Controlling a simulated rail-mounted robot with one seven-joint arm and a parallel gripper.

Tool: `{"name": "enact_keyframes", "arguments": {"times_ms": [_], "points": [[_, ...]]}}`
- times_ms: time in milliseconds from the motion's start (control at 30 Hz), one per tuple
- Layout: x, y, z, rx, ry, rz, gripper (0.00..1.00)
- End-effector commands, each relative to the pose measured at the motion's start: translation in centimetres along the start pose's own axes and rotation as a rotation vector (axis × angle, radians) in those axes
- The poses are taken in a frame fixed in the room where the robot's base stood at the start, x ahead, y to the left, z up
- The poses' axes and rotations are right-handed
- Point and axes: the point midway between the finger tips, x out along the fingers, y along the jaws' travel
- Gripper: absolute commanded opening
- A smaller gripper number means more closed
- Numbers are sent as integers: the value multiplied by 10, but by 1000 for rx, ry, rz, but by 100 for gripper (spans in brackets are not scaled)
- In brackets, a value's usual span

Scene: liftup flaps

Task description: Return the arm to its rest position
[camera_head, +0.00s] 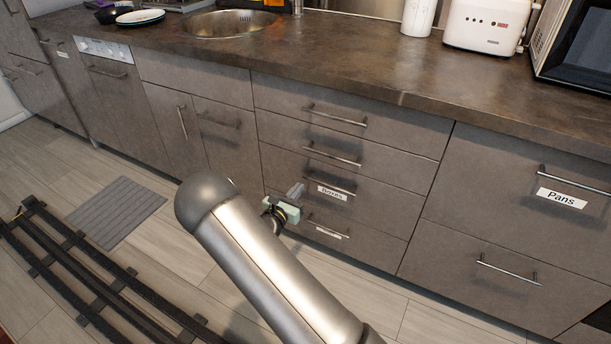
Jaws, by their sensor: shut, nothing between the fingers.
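My arm reaches up from the bottom of the head view, its thick metal link and rounded joint in front of the lower cabinets. My gripper (296,190) shows past the arm, small and partly hidden behind it, in front of the drawer stack. Its fingers look shut and hold nothing. It is close in the picture to the handle of the drawer labelled "Boxes" (332,193); whether it touches the drawer front cannot be told.
All visible drawers and doors look shut, including the "Pans" drawer (561,198). The counter (340,55) holds a sink (230,24), a toaster (487,24) and a microwave (577,48). Black rails (85,272) and a grey mat (117,212) lie on the floor at left.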

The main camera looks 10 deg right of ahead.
Motion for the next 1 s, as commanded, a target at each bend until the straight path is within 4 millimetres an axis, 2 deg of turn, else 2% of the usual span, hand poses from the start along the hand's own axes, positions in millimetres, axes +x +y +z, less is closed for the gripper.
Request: {"name": "enact_keyframes", "arguments": {"times_ms": [100, 200, 433, 467, 567, 667, 733, 800, 900, 1000], "points": [[-17, 1, 1, -1, 0, 1, 0], [-24, 0, 0, -1, 1, 0, 0], [-27, 0, 0, 0, 0, -1, 0], [-25, -4, 8, 13, 4, -17, 0], [-21, -29, 45, 95, 34, -128, 0], [-22, -74, 99, 242, 94, -319, 0], [-30, -112, 140, 371, 148, -482, 0], [-46, -148, 177, 509, 208, -648, 0], [-77, -190, 224, 706, 292, -867, 0], [-116, -222, 267, 905, 376, -1070, 0]]}}
